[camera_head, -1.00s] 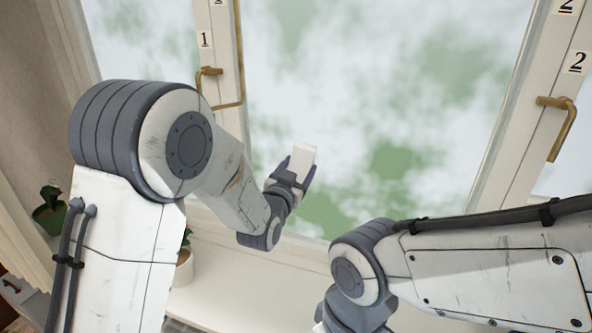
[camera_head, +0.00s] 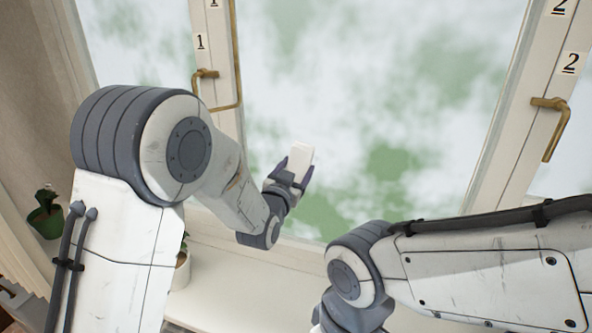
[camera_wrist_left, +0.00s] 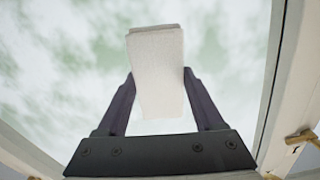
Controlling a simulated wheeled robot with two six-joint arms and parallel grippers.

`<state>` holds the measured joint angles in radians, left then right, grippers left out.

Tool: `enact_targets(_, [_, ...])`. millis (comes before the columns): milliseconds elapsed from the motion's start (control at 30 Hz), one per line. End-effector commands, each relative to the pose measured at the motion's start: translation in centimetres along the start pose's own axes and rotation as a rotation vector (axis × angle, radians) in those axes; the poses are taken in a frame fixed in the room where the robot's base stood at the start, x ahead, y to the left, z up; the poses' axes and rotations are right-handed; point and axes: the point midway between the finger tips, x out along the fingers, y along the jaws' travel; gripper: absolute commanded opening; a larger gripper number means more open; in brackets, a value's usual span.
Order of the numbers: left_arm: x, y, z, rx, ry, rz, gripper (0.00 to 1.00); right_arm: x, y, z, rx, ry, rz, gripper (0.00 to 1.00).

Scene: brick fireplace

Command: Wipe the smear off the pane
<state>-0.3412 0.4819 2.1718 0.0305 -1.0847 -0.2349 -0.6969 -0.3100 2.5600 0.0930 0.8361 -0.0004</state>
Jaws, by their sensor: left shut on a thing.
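My left gripper (camera_head: 289,176) is shut on a white block-shaped wiper (camera_head: 301,157) in front of the lower left of the large middle pane (camera_head: 420,70). In the left wrist view the wiper (camera_wrist_left: 158,72) sticks out beyond the fingertips (camera_wrist_left: 158,88), with the pane behind it. I cannot tell whether the wiper touches the glass. White cloudy patches and green areas show across the pane; I cannot tell which of them is the smear. My right arm shows at the lower right, but its gripper is out of view.
Brass handles sit on the window frame, one at left (camera_head: 204,80) by a "1" label and one at right (camera_head: 549,125) by a "2" label. A pale sill (camera_head: 235,290) runs below. A potted plant (camera_head: 46,215) stands at far left, another (camera_head: 182,265) on the sill.

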Motion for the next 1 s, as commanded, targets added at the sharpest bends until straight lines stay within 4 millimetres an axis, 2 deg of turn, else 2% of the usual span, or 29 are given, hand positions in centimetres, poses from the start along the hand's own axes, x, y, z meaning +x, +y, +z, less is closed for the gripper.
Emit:
enact_targets(567, [0.9, 0.2, 0.0, 0.0, 0.0, 0.001, 0.24, 0.2, 0.0, 0.0, 0.0, 0.0, 0.0, 0.5])
enact_targets(1000, [0.7, 3.6, -0.7, 0.0, 0.001, 0.001, 0.24, 1.3, 0.1, 0.1, 0.0, 0.0, 0.0, 0.5])
